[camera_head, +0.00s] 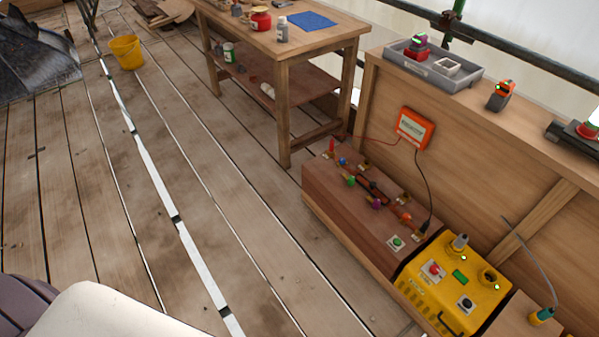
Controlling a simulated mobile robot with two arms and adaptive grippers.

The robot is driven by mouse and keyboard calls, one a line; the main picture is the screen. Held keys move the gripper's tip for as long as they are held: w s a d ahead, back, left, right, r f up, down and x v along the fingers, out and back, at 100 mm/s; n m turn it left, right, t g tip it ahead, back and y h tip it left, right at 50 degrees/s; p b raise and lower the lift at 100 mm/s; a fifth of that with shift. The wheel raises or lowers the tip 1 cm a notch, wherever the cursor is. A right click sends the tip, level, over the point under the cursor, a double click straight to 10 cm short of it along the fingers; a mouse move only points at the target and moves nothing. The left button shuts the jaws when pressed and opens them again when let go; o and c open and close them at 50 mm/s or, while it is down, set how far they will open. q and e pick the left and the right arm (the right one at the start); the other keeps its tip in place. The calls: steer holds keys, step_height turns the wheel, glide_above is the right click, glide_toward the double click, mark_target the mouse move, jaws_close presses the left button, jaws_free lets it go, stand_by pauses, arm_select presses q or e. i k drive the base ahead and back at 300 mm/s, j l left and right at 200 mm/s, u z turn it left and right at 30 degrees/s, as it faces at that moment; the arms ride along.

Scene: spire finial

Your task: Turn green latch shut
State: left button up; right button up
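A brown wooden box (330,193) stands on the plank floor at the right. Small coloured knobs sit along its top: red (332,146), blue (343,162), green (351,181), purple (376,203) and orange (405,217). The green knob looks like the green latch, on the front side of the top, near dark bars. It is too small to tell whether it is open or shut. A round green button (397,241) sits on a pale plate at the box's near end. Neither of my grippers is in view.
A yellow unit (425,301) with a red button and sockets adjoins the box. An orange meter (414,128) with cables hangs on the wooden panel behind. A grey tray (470,82) lies on the ledge. A workbench (330,40) stands beyond; the floor left is mostly clear.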

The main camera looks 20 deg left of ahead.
mark_target(351, 180)
steer(key=u, duration=0.2)
steer(key=i+z, duration=0.15)
steer(key=i, duration=0.25)
steer(key=i+j+z, duration=0.15)
steer(key=i, duration=0.3)
steer(key=i+j+z, duration=0.15)
steer(key=i, duration=0.25)
